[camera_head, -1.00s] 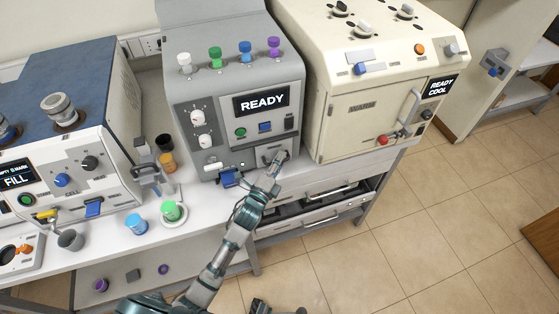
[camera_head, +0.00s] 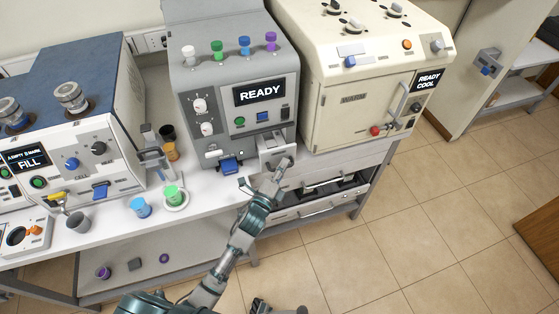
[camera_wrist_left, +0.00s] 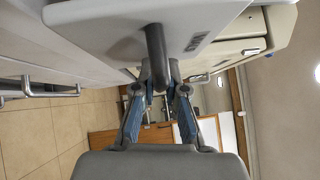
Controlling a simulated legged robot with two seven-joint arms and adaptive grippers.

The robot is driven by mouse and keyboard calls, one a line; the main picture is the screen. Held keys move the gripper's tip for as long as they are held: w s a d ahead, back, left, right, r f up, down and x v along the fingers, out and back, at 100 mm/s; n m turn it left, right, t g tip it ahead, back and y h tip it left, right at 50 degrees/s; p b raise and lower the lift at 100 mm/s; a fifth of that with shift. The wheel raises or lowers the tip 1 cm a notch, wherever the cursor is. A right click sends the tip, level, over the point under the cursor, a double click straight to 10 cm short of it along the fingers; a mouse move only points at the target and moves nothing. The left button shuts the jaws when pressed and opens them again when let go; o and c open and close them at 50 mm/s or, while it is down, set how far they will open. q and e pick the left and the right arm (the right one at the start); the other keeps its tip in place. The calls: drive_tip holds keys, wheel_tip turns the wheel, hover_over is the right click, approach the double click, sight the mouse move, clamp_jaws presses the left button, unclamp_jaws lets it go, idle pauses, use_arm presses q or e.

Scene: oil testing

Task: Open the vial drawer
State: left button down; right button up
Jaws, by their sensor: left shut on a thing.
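The vial drawer (camera_head: 272,146) sits low on the right of the grey machine's front. It stands partly out of the machine. My left gripper (camera_head: 279,163) is at the drawer's front and shut on its handle. In the left wrist view the dark handle bar (camera_wrist_left: 156,52) runs between the two fingertips of my left gripper (camera_wrist_left: 160,82), below the pale drawer front (camera_wrist_left: 100,22). The drawer's inside is hard to make out. A dark part of what looks like my right gripper (camera_head: 260,306) shows at the bottom edge of the head view, cut off.
The grey machine (camera_head: 225,100) reads READY. A cream machine (camera_head: 345,110) stands close on its right. A blue-topped machine (camera_head: 75,130) is on the left. Blue (camera_head: 140,207) and green (camera_head: 173,195) cups stand on the white bench (camera_head: 205,190). Open shelves lie below; the floor in front is clear.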

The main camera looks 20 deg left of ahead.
use_arm(q)
drive_tip(key=s+d+p, duration=0.1)
drive_tip(key=s+d, duration=0.6)
drive_tip(key=s, duration=0.3)
drive_tip(key=shift+s+f, duration=0.15)
use_arm(e)
drive_tip(key=s+d+f, duration=0.1)
drive_tip(key=s+d, duration=0.1)
drive_tip(key=s, duration=0.4)
drive_tip(key=shift+s, duration=0.25)
drive_tip(key=shift+f, duration=0.1)
use_arm(q)
drive_tip(key=c, duration=1.2)
unclamp_jaws()
drive_tip(key=shift+w, duration=0.25)
use_arm(e)
drive_tip(key=shift+w+a, duration=0.1)
use_arm(q)
drive_tip(key=shift+p, duration=0.3)
drive_tip(key=v, duration=1.2)
